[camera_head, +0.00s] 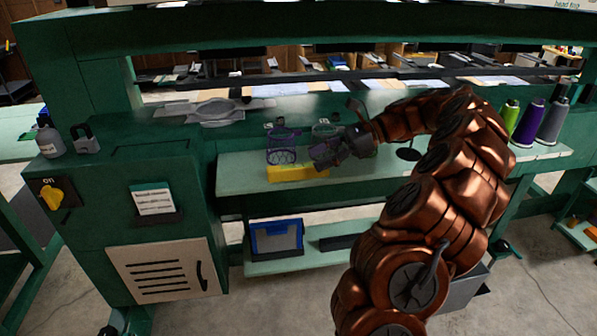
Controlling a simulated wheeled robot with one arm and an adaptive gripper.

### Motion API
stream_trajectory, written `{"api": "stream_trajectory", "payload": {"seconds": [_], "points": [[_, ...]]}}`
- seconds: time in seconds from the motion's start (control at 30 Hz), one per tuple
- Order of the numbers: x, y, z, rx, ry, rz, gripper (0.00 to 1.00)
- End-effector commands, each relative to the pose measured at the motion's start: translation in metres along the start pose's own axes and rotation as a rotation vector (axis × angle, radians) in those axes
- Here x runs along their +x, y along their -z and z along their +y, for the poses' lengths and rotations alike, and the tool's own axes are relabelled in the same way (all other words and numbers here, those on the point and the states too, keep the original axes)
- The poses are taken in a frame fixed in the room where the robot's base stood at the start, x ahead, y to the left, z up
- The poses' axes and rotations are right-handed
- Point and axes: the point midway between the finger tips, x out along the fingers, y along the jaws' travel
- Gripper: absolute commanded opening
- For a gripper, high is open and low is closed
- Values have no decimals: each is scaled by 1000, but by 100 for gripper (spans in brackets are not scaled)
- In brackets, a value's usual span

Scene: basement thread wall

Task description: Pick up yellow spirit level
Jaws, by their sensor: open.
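A yellow block-like thing, the yellow spirit level (298,173), lies on the pale green bench shelf, near its front edge. My gripper (318,158) is open and just above the level's right end. In the picture its dark fingers overlap or come close to that end. I cannot tell whether they touch it. My copper-coloured arm reaches in from the lower right.
A purple mesh-like container (283,147) stands right behind the level. Green, purple and grey thread cones (528,124) stand at the right. A green cabinet with a yellow switch (52,195) is at the left. A blue-framed bin (277,240) sits on the lower shelf.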

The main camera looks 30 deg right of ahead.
Motion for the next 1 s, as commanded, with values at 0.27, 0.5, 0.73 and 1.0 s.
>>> {"api": "stream_trajectory", "payload": {"seconds": [0.27, 0.5, 0.73, 1.0], "points": [[26, 1, 0, 0, -4, -2, 56], [50, 1, -1, 1, -3, -1, 56], [51, 2, -1, 0, -1, 0, 56], [50, 2, -1, 0, -1, 0, 29]]}}
